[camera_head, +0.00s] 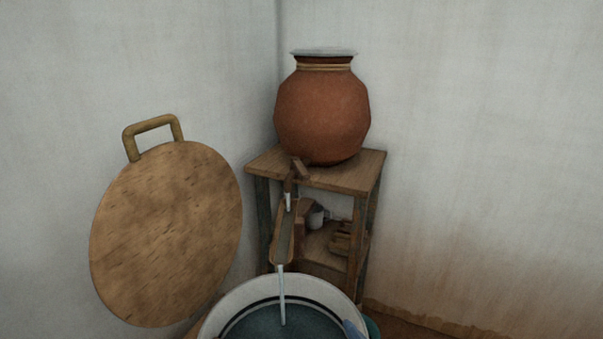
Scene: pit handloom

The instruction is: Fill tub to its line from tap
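A round clay pot (322,115) stands upright on a wooden stand (345,178). A brown wooden tap (298,170) is at its lower front, and a short pale stream shows below it. A narrow wooden trough (284,235) slopes down under the tap. A thin stream of water (282,295) falls from its lower end into a white tub (245,294) at the bottom edge. Dark blue-green water (265,325) lies in the tub. A dark line (318,306) runs around its inner wall, with a pale band between line and water. The tub's near side is cut off. My gripper is not in view.
A round wooden lid (168,235) with a handle leans on the left wall beside the tub. The stand's lower shelf holds a small grey item (316,216) and wooden pieces (342,238). A small blue item (353,329), unclear, is at the tub's right.

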